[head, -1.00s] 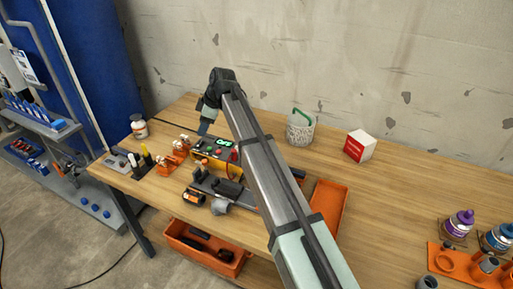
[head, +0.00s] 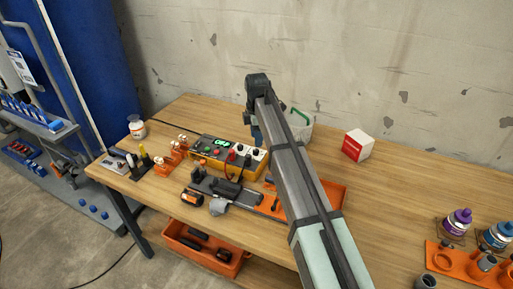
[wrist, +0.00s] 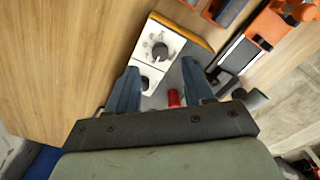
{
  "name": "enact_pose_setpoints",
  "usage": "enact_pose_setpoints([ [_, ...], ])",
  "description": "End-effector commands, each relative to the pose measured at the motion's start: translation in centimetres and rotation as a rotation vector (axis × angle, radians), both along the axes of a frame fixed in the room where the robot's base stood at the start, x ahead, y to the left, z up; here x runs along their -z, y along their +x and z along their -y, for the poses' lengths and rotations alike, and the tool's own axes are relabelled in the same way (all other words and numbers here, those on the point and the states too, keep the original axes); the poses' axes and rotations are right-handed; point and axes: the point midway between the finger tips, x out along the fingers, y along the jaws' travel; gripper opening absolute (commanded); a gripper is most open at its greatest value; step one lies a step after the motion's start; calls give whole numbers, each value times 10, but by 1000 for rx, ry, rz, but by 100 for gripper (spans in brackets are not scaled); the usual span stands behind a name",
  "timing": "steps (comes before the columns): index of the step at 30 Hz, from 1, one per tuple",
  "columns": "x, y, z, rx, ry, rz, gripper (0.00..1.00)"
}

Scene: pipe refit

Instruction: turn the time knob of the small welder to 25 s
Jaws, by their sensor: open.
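The small welder (head: 218,157) is a yellow-sided box with a grey top and a lit green display, standing on the bench in the head view. White panels at its right end carry two dark round knobs. In the wrist view one knob (wrist: 160,51) lies beyond my fingertips and another knob (wrist: 144,83) lies close to the left finger. I cannot tell which is the time knob; no markings are readable. My gripper (wrist: 160,80) is open and empty, above the panel. In the head view its fingers (head: 256,134) are partly hidden by my arm.
A red part (wrist: 174,98) shows between the fingers. A dark clamp rig (head: 225,190) stands in front of the welder. Orange fittings (head: 175,155) are to its left. The right bench middle is clear.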

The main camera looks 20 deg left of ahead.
Motion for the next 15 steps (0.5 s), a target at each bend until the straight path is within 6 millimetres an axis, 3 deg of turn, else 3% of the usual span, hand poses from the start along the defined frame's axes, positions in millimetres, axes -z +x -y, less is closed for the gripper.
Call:
enact_pose_setpoints([
  [6, 34, -1, 0, 0, 1, -1, 52],
  [15, 56, 0, 0, 0, 1, 0, 52],
])
